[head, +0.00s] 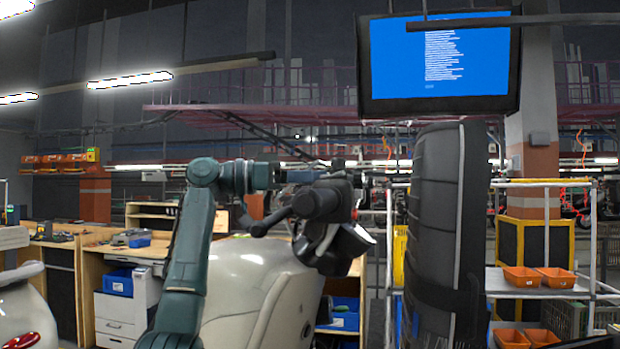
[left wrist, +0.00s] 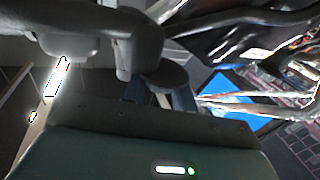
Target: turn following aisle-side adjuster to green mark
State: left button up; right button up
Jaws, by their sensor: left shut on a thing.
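My left arm, teal, rises in the head view beside a cream vehicle body (head: 265,290) and bends right at the top. My left gripper (head: 338,190) is at its end, among dark parts near a black handle-like part (head: 315,207). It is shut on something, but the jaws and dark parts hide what. I cannot make out the adjuster or a green mark in either view. In the left wrist view, grey rounded parts (left wrist: 140,40) cross the top, and dark and metal bars (left wrist: 240,40) fill the upper right. My right gripper is not in view.
A large black tyre (head: 435,240) stands upright right of the gripper. A blue screen (head: 440,60) hangs above; it also shows in the left wrist view (left wrist: 235,95). A rack with orange bins (head: 540,277) is at right. Workbenches (head: 110,250) stand behind at left.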

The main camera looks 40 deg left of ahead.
pick_arm(q)
jog(key=shift+r+m+g+h, duration=0.1)
jog(key=shift+m+g+h, duration=0.8)
jog(key=shift+g+h, duration=0.15)
jog(key=shift+g, duration=0.25)
jog(key=o, duration=0.9)
jog(key=shift+a, duration=0.1)
jog(key=shift+v, duration=6.6)
jog(key=shift+o, duration=0.3)
